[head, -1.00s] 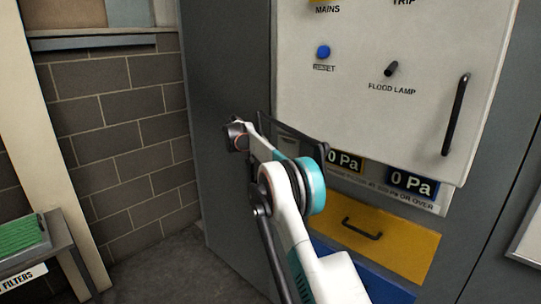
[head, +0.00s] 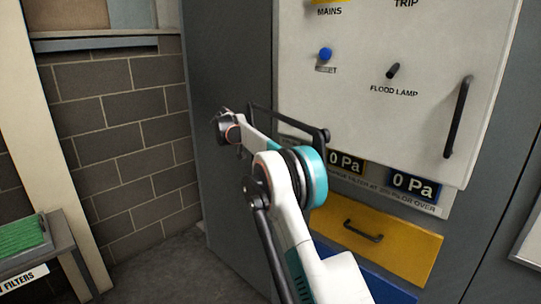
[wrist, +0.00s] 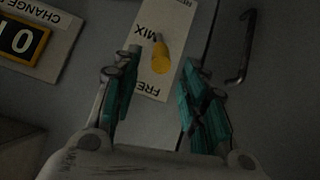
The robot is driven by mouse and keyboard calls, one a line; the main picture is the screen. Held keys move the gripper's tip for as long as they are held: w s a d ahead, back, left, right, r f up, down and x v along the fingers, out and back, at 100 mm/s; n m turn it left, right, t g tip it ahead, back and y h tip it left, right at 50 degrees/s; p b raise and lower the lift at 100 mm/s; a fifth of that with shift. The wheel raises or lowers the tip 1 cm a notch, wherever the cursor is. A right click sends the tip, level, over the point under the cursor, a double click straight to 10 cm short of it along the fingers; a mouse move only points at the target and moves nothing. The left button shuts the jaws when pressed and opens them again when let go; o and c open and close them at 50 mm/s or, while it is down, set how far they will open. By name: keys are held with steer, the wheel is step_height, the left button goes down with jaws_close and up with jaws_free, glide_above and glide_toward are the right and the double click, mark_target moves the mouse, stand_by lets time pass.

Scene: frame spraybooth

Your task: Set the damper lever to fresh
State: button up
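The damper lever (wrist: 161,58) has a yellow knob on a grey stem. It sits on a white label plate (wrist: 150,88) in the wrist view. The plate's print is upside down there; "MIX" is beside the lever, "FRE" shows further down, and another word is cut off at the top edge. The lever's exact setting is hard to tell. My gripper (wrist: 162,68) is open, with a teal finger on each side of the knob and gaps showing; depth to the knob is unclear. In the head view the lever is not visible.
A white panel (head: 430,120) holds a blue reset button (head: 325,54), a flood lamp switch (head: 392,71) and a black handle (head: 457,118). Pressure displays (head: 413,184) read 0 Pa below, above a yellow drawer (head: 395,245). A dark handle (wrist: 243,47) is right of my gripper.

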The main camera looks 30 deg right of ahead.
steer(key=v, duration=0.5)
steer(key=shift+s+a+r, duration=0.2)
steer(key=shift+a+r, duration=0.05)
steer(key=shift+r, duration=0.05)
steer(key=s+a+r+n+t+y+b, duration=0.1)
steer(key=s+a+n+y+b, duration=0.3)
steer(key=s, duration=1)
steer(key=s+a+r+n+t+y+b, duration=0.1)
steer(key=s+a+r+n, duration=0.15)
steer(key=s+a, duration=0.75)
steer(key=s+a+f+n+y+b, duration=0.1)
steer(key=s+a+f, duration=0.1)
steer(key=s+f, duration=0.4)
steer(key=s+a+f+n+t+y+b, duration=0.1)
steer(key=s+f, duration=0.5)
steer(key=s, duration=0.8)
steer(key=s+a+f+n+y+b, duration=0.1)
steer(key=s+a+f+n+y, duration=0.1)
steer(key=s+f, duration=0.4)
steer(key=s+n, duration=0.1)
steer(key=s, duration=0.3)
steer(key=shift+a+f+t+b, duration=0.35)
steer(key=shift+t+b, duration=0.05)
